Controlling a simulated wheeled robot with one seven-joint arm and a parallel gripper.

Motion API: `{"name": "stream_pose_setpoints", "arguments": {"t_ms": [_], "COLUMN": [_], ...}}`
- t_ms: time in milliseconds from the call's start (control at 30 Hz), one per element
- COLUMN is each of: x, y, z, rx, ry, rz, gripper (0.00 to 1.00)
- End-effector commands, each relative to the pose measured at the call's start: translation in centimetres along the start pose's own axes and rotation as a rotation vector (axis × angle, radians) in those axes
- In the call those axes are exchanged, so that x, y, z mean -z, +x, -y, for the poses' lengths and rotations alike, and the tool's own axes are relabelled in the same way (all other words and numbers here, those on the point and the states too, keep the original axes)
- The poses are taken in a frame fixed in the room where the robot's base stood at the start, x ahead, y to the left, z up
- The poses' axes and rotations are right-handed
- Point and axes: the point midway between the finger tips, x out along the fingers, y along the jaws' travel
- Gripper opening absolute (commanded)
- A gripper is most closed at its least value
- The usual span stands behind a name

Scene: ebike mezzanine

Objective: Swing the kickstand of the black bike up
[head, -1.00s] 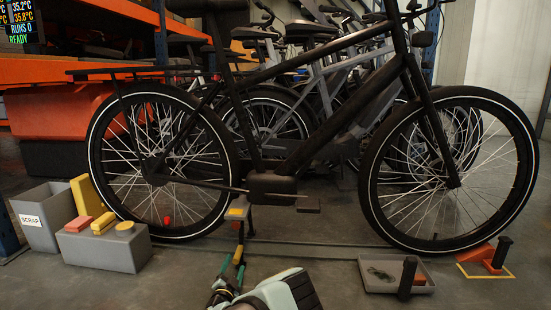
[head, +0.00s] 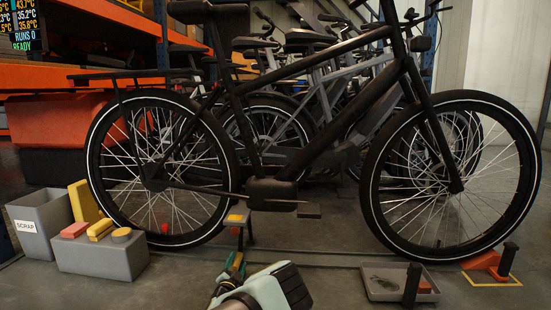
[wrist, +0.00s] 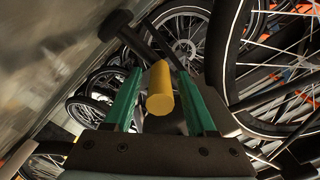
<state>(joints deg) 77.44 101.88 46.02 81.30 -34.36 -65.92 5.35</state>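The black bike (head: 312,150) stands side-on across the head view. Below its crank area, a dark kickstand leg (head: 249,232) reaches down, with a small yellow patch (head: 237,218) beside its top. My gripper (head: 235,262) is low in front of the leg, small and partly hidden by my wrist. In the wrist view, my gripper's two green fingers (wrist: 160,103) stand apart on either side of a yellow cylinder (wrist: 160,88), which looks like the kickstand's end. Gaps show beside the cylinder nearer the palm; I cannot tell whether the fingertips touch it.
A grey block (head: 100,257) and a scrap bin (head: 38,227) stand at the left, by the rear wheel. A shallow tray (head: 384,288) and an orange wheel chock (head: 487,263) lie near the front wheel. More bikes (head: 290,115) stand close behind.

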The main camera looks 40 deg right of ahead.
Motion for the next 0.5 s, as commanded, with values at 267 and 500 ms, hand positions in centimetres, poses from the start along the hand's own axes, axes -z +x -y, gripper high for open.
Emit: {"name": "stream_pose_setpoints", "arguments": {"t_ms": [267,500], "x": [-0.03,-0.14], "y": [-0.03,-0.03], "z": [-0.02,0.17], "rx": [0.0,0.0], "ry": [0.0,0.0], "rz": [0.0,0.001], "gripper": [0.24,0.1]}}
